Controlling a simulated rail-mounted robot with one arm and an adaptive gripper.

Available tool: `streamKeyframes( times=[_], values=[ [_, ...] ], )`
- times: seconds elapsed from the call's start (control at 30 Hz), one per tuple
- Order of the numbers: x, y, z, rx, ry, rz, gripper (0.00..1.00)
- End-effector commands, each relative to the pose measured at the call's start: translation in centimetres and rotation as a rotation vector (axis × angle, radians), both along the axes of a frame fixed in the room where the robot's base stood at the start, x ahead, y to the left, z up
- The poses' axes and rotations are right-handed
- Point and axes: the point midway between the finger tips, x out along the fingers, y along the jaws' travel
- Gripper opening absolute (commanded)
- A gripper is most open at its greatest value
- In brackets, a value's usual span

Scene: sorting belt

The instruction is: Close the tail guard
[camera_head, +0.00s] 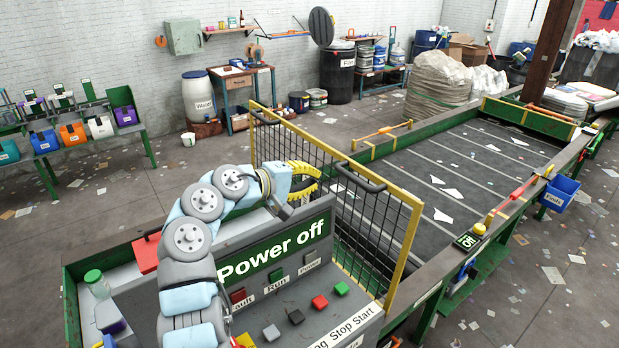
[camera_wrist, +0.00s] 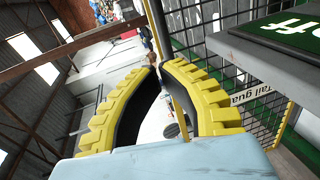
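The tail guard is a yellow-framed panel of dark mesh (camera_head: 372,228), standing upright at the near end of the belt. Black bar handles (camera_head: 360,180) show along its top. My gripper (camera_head: 319,178), with two yellow ribbed fingers, is in front of the mesh, above the control panel. In the wrist view, my gripper (camera_wrist: 158,68) has its fingers curved inward, the tips almost meeting, and no object shows held between them. Part of a "tail guard" label (camera_wrist: 255,95) shows right of the fingers, with dark mesh around it. My arm and gripper hide part of the guard's lower left.
The control panel (camera_head: 275,257) reads "Power off" and carries several coloured buttons, close below my gripper. The dark belt (camera_head: 455,175) with scattered white scraps runs behind the guard. A red-and-yellow lever (camera_head: 520,190) lies along the right rail. A green bottle (camera_head: 96,284) stands at lower left.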

Motion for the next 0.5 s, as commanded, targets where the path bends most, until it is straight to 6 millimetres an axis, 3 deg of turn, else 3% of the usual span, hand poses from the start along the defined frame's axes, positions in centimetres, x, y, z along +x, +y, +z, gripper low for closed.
streamKeyframes(
  times=[0.2, 0.5],
  values=[
    [2.3, -2.7, -0.8, 0.001, 0.001, -0.001, 0.00],
    [4.5, -5.3, -1.7, 0.000, -0.001, -0.001, 0.00]
  ],
)
